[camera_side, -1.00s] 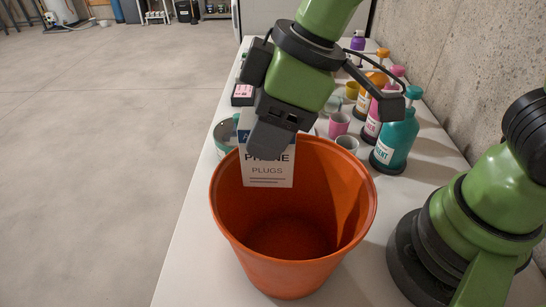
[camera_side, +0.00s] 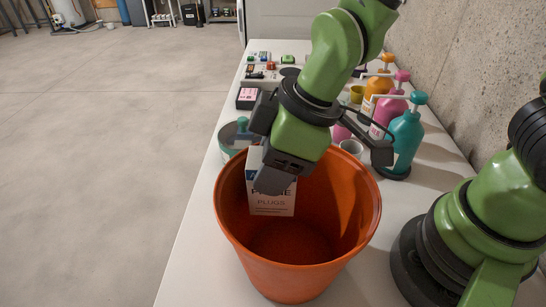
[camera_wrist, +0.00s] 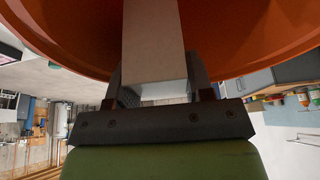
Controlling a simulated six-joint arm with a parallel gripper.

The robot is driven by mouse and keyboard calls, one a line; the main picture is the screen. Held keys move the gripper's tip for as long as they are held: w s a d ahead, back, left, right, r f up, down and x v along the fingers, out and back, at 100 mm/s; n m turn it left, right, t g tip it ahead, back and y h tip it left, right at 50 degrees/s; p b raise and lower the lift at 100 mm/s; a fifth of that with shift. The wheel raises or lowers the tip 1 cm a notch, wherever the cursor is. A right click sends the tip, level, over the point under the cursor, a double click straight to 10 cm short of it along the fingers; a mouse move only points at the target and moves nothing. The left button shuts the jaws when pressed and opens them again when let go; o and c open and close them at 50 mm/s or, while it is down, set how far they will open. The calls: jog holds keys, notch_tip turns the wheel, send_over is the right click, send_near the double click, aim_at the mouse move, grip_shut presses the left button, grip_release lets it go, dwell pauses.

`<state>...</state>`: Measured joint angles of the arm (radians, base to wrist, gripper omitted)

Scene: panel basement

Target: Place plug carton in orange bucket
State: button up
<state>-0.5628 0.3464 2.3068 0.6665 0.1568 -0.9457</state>
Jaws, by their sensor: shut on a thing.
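The plug carton (camera_side: 272,199) is a white box with "PLUGS" printed on its face. My gripper (camera_side: 272,181) is shut on its upper part and points down. The carton hangs within the mouth of the orange bucket (camera_side: 296,270), at its left back side, with its lower end below the rim and above the floor. In the wrist view the carton (camera_wrist: 153,45) runs between the two fingers (camera_wrist: 155,88), with the orange bucket (camera_wrist: 240,30) around it. Whether the carton touches the bucket wall cannot be told.
A teal pump bottle (camera_side: 403,139), a pink one (camera_side: 388,108) and an orange one (camera_side: 377,86) stand along the wall at the right. A teal round container (camera_side: 234,138) and a black box with a pink label (camera_side: 247,98) lie behind the bucket. The white table (camera_side: 192,235) is bare at its left edge.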

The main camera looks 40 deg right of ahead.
jog(key=shift+f, duration=0.45)
jog(key=o, duration=1)
jog(key=shift+r, duration=0.15)
jog(key=shift+r, duration=0.5)
jog(key=v, duration=1.2)
jog(key=shift+s+d+r+m+t+h, duration=0.2)
jog(key=shift+s+d+r+m+t, duration=0.6)
jog(key=shift+d+m, duration=1.2)
jog(key=shift+s+d+r+m+t+h, duration=0.25)
jog(key=shift+s+d+m+t, duration=0.3)
jog(key=shift+s+d+m, duration=1.4)
jog(key=shift+s+d+r+m+t+h, duration=0.25)
jog(key=shift+d+r+m+t, duration=0.35)
jog(key=shift+d+m, duration=1.45)
